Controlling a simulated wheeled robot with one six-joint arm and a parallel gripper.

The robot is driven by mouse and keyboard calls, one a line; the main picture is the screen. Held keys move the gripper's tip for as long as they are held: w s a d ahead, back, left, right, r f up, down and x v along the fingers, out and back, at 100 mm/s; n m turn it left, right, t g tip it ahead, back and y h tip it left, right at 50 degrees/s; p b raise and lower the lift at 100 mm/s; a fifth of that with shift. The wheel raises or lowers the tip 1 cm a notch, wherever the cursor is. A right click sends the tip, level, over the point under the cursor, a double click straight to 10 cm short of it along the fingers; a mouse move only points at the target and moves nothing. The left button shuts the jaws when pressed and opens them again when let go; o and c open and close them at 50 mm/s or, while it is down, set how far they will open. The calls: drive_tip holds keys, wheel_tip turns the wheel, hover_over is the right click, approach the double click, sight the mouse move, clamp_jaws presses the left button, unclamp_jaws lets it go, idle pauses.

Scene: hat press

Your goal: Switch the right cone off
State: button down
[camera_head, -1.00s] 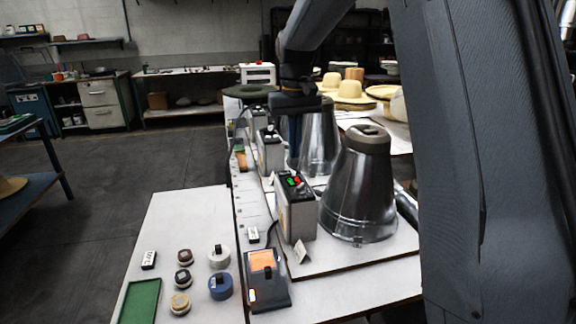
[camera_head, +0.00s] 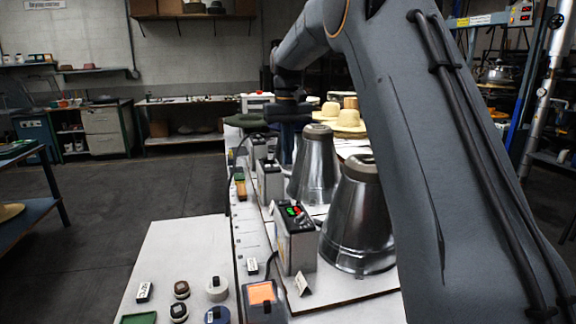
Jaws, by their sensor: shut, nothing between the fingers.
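Two metal cones stand on white boards on the bench. The nearer, right-hand cone (camera_head: 356,228) is partly hidden by my arm at its right. The farther cone (camera_head: 314,168) stands to its left and behind. A grey control box (camera_head: 296,245) beside the nearer cone has green and red buttons (camera_head: 294,211) on its dark top. Another grey box (camera_head: 269,183) stands beside the farther cone. My gripper (camera_head: 286,146) points down, shut and empty, around the farther cone's upper left. It appears clear of both boxes, though its exact depth is unclear.
A dark device with an orange screen (camera_head: 263,294) lies in front of the nearer box. Straw hats (camera_head: 349,122) are behind the cones. The floor at left is clear.

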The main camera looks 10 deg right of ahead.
sight(288, 202)
wheel_tip(288, 202, down, 12)
drive_tip(key=p, duration=0.3)
drive_tip(key=shift+p, duration=0.3)
drive_tip(key=shift+f, duration=0.2)
